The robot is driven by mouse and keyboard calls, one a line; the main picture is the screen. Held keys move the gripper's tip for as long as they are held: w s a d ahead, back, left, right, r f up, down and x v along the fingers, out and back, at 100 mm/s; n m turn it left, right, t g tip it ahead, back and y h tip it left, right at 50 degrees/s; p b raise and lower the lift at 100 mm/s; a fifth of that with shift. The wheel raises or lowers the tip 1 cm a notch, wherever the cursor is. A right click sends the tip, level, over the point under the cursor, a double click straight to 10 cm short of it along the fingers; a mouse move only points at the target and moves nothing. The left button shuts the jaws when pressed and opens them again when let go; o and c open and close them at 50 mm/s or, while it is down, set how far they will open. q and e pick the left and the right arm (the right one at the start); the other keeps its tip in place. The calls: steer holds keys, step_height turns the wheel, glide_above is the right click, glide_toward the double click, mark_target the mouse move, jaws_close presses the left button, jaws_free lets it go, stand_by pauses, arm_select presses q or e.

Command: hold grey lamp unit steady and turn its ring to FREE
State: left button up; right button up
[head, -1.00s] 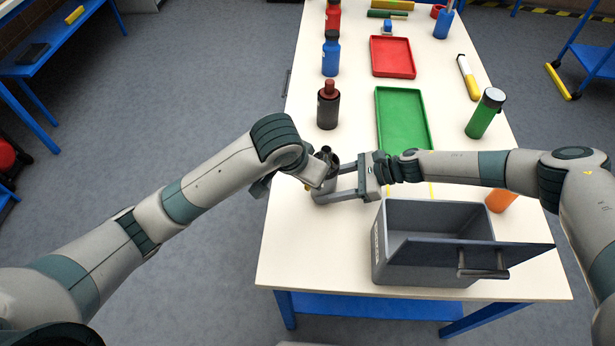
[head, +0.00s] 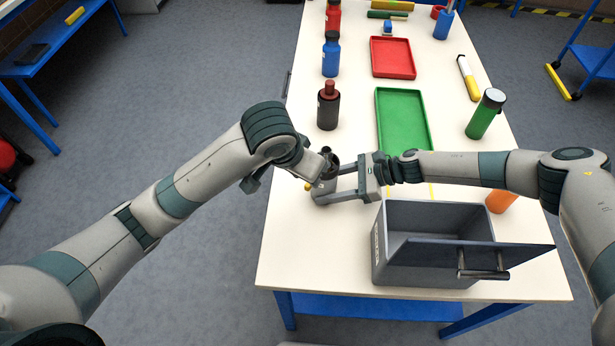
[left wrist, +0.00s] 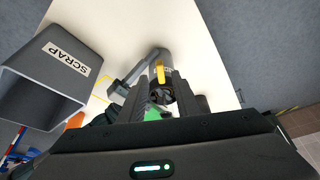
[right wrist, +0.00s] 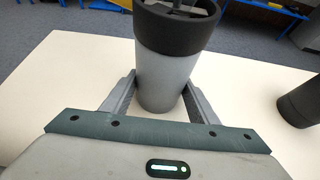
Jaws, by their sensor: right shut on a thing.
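The grey lamp unit (head: 325,188) stands upright on the table, left of the grey bin. In the right wrist view its grey body (right wrist: 165,80) carries a wide dark ring (right wrist: 178,30) at the top. My right gripper (head: 337,190) is shut on the body from the right, below the ring. My left gripper (left wrist: 161,92) is above the unit, its fingers apart on either side of the dark top; I cannot tell whether they touch it. A yellow tab (left wrist: 160,72) shows between the fingers. Any marking for FREE is not readable.
The grey bin (head: 380,262), marked SCRAP, stands close in front and to the right. A dark bottle (head: 328,108) stands behind the unit, a green tray (head: 404,120) behind to the right. The table left of the unit is clear.

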arm_select(q)
steer(key=v, duration=0.8)
arm_select(e)
steer(key=o, duration=1)
steer(key=shift+d, duration=0.1)
steer(key=v, duration=1.1)
steer(key=shift+d+r, duration=0.25)
steer(key=shift+d, duration=0.1)
